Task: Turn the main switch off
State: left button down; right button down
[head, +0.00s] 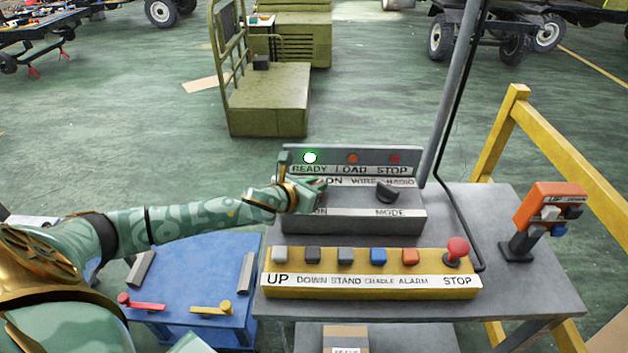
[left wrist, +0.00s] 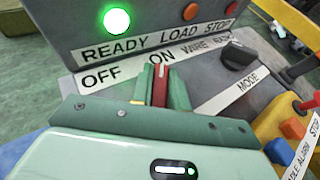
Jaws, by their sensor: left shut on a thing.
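The main switch has a red handle (left wrist: 160,88) on the grey sloped panel (head: 350,219), between the OFF label (left wrist: 101,76) and the ON label (left wrist: 162,57). In the left wrist view the handle's top is close under ON, away from OFF. My left gripper (head: 307,194) reaches in from the left and covers most of the switch in the head view. In the left wrist view its green fingers (left wrist: 160,92) are shut on the red handle, one on each side. My right gripper is not in view.
A green READY lamp (head: 310,158) glows above the panel; the LOAD and STOP lamps look unlit. A black mode knob (head: 387,192) sits right of the switch. A yellow button box (head: 370,285) stands in front, with a red STOP mushroom (head: 457,249). An orange pendant (head: 550,207) stands right.

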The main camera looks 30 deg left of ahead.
pick_arm(q)
jog(key=n+y+p, duration=0.1)
jog(key=y+p, duration=0.1)
jog(key=n+y+p, duration=0.2)
jog(key=n+g+y+p, duration=0.1)
jog(key=n+y+p, duration=0.1)
jog(key=shift+d+r, duration=0.1)
jog(key=shift+r, duration=0.2)
jog(key=n+g+y+p, duration=0.1)
jog(key=n+y, duration=0.2)
jog(key=shift+f+g+p, duration=0.15)
jog(key=shift+g+p, duration=0.15)
jog(key=shift+p, duration=0.05)
jog(key=shift+n+g+y, duration=0.6)
jog(key=shift+n+y, duration=0.2)
jog(key=shift+n, duration=0.2)
jog(key=shift+f+n+g+y, duration=0.15)
jog(key=shift+n+g+y, duration=0.55)
jog(key=shift+n+g, duration=0.2)
jog(key=shift+f+n+g+y+b, duration=0.1)
jog(key=shift+n+g+y+b, duration=0.4)
jog(key=shift+n+g+b, duration=0.25)
jog(key=shift+n+g+y+b, duration=0.5)
jog(key=shift+n+g+b, duration=0.2)
jog(key=shift+n+g, duration=0.25)
jog(key=shift+n+g+b, duration=0.45)
jog(key=shift+n+g, duration=0.15)
jog(key=shift+g, duration=0.1)
jog(key=shift+r, duration=0.25)
